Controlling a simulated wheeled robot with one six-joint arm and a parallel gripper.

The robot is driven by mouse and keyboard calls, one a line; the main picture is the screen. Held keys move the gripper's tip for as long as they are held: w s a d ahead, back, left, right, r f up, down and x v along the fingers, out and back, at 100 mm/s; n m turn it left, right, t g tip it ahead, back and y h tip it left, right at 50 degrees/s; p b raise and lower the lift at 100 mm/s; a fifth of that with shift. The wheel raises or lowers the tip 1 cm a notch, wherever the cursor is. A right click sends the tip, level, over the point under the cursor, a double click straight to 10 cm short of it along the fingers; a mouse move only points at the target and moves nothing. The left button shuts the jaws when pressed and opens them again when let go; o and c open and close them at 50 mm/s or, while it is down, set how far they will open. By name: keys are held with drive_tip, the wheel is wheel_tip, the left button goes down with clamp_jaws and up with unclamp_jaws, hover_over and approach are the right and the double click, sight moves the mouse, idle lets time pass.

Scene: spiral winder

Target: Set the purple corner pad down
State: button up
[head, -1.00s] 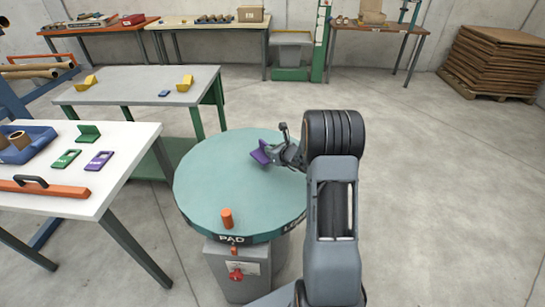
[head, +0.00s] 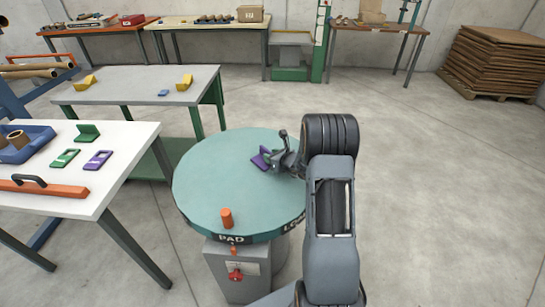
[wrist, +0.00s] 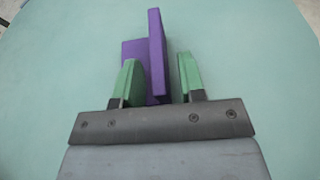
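The purple corner pad (head: 261,160) is on the round teal turntable (head: 215,182), right of its middle, and appears to rest on its top. In the wrist view the pad (wrist: 157,55) is L-shaped, with one flange upright and the other toward the left. My gripper (wrist: 158,80) is open around the upright flange. Clear gaps show beside the flange, plainest at the right green finger. In the head view my gripper (head: 276,160) is low over the turntable; its fingers are partly hidden.
An orange peg (head: 227,218) stands at the turntable's front edge. The turntable's left half is clear.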

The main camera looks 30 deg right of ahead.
drive_tip(key=shift+r, duration=0.1)
drive_tip(key=shift+r+p, duration=0.25)
drive_tip(key=shift+p, duration=0.15)
drive_tip(key=v, duration=1.1)
drive_tip(key=shift+d+f, duration=0.1)
drive_tip(key=shift+f, duration=0.1)
drive_tip(key=shift+s+r, duration=0.2)
drive_tip(key=s+a+r+n+g+y, duration=0.2)
drive_tip(key=s+a+r+n+g, duration=0.15)
drive_tip(key=a+n, duration=0.5)
drive_tip(key=s+a+r+n+g+y, duration=0.3)
drive_tip(key=s+a+n+g, duration=0.1)
drive_tip(key=a+n, duration=0.45)
drive_tip(key=s+r+n+g+h, duration=0.2)
drive_tip(key=s+n+h, duration=0.6)
drive_tip(key=s+n, duration=0.4)
drive_tip(key=shift+a+r+n, duration=0.2)
drive_tip(key=shift+r+n, duration=0.6)
drive_tip(key=shift+n, duration=1.3)
